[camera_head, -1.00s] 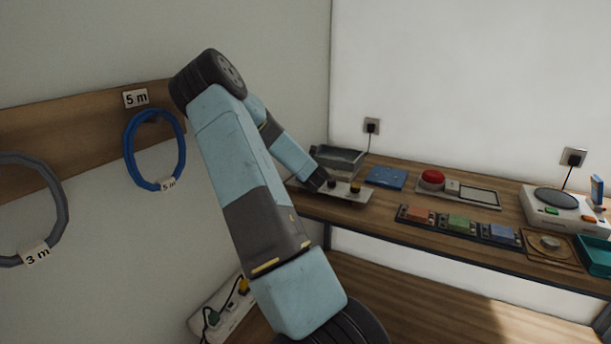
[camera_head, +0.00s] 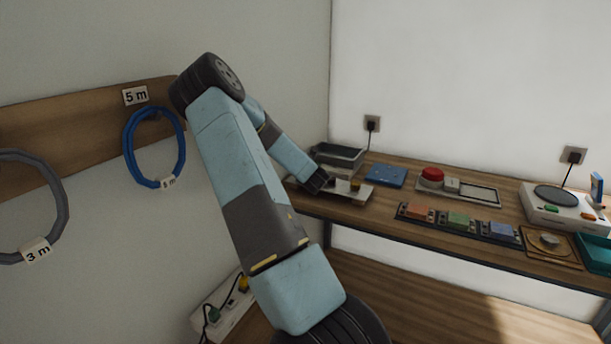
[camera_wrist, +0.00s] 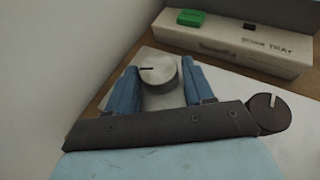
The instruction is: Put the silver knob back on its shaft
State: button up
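A silver round knob (camera_wrist: 158,70) with a dark pointer line on its top shows between the two blue fingers of my gripper (camera_wrist: 159,80) in the wrist view. The fingers are very near its sides; I cannot tell if they touch it. A darker knob (camera_wrist: 268,113) with a light pointer line is to the right, outside the fingers. In the head view my gripper (camera_head: 319,181) is low over the pale panel (camera_head: 352,197) at the left end of the bench. A dark and yellowish knob (camera_head: 355,186) stands to its right. The silver knob and any shaft are hidden there.
A blue plate (camera_head: 386,176), a red button (camera_head: 432,175) and coloured blocks (camera_head: 459,220) lie further right.

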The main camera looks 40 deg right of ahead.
jog(key=shift+o, duration=1.3)
jog(key=shift+a, duration=0.15)
jog(key=shift+w, duration=0.1)
jog(key=shift+r, duration=0.35)
jog(key=v, duration=1.2)
jog(key=s+a+r+m+g+y, duration=0.1)
jog(key=s+a+r+m+y, duration=0.1)
jog(key=s+a+r+m, duration=0.5)
jog(key=s+a+r+m+g+y, duration=0.2)
jog(key=a+r+m, duration=0.2)
jog(key=a+m, duration=0.7)
jog(key=s+a+r+m+g+y, duration=0.1)
jog(key=s+a+r+m+y, duration=0.4)
jog(key=a, duration=0.7)
jog(key=s+a+r+m, duration=0.2)
jog(key=s+a+m, duration=0.1)
jog(key=s, duration=0.3)
jog(key=s+a+r+m+g+h, duration=0.1)
jog(key=s+a+r+m, duration=0.1)
jog(key=s+a, duration=0.4)
jog(key=shift+s+a+r+m+g, duration=0.2)
jog(key=shift+a+r+m+g, duration=0.15)
jog(key=shift+m, duration=0.25)
